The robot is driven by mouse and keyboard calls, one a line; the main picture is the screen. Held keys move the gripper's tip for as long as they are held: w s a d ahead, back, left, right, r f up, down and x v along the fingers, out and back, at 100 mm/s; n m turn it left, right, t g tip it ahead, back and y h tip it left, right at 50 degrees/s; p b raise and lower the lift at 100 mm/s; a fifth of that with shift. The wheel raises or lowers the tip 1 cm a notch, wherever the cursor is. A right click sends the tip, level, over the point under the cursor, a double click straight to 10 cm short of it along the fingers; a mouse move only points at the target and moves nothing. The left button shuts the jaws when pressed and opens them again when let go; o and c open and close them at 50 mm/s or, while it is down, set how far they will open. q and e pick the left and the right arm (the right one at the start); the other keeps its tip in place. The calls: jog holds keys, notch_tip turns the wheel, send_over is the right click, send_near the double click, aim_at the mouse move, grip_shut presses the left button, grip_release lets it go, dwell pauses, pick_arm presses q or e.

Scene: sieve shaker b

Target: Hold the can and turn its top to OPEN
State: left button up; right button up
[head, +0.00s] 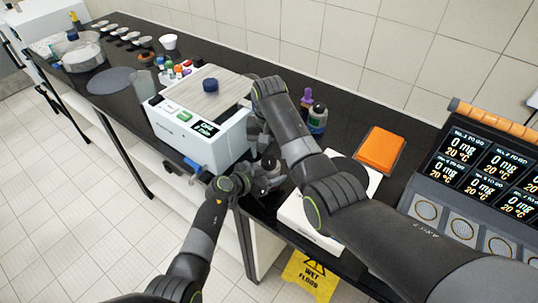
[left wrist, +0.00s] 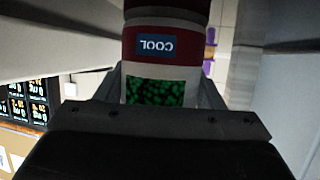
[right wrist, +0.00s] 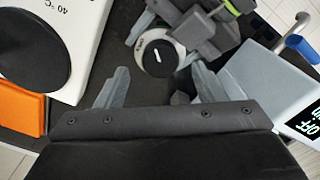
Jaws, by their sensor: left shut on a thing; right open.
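The can (left wrist: 155,50) has a white body with dark red bands, a blue "COOL" label and a green picture. My left gripper (left wrist: 160,92) is shut around its body. In the right wrist view, the can's round top (right wrist: 159,57) faces the camera, dark with a white pointer mark and a pale rim; the rim's lettering is too small to read surely. My left gripper also shows there (right wrist: 185,30). My right gripper (right wrist: 158,85) is open and empty, its fingertips short of the top and apart from it. In the head view my arms largely hide the can.
A white machine (head: 170,128) with a screen and blue handle stands close by the grippers. Bottles (head: 317,118), an orange block (head: 380,149) and a white device with a black disc (right wrist: 30,50) are near my right arm. A display panel (head: 485,165) stands at right.

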aim_at(269, 159)
notch_tip(269, 159, up, 9)
jog(key=shift+r, duration=0.15)
dwell(0.4)
notch_tip(269, 159, down, 12)
jog(key=m, duration=0.4)
dwell(0.5)
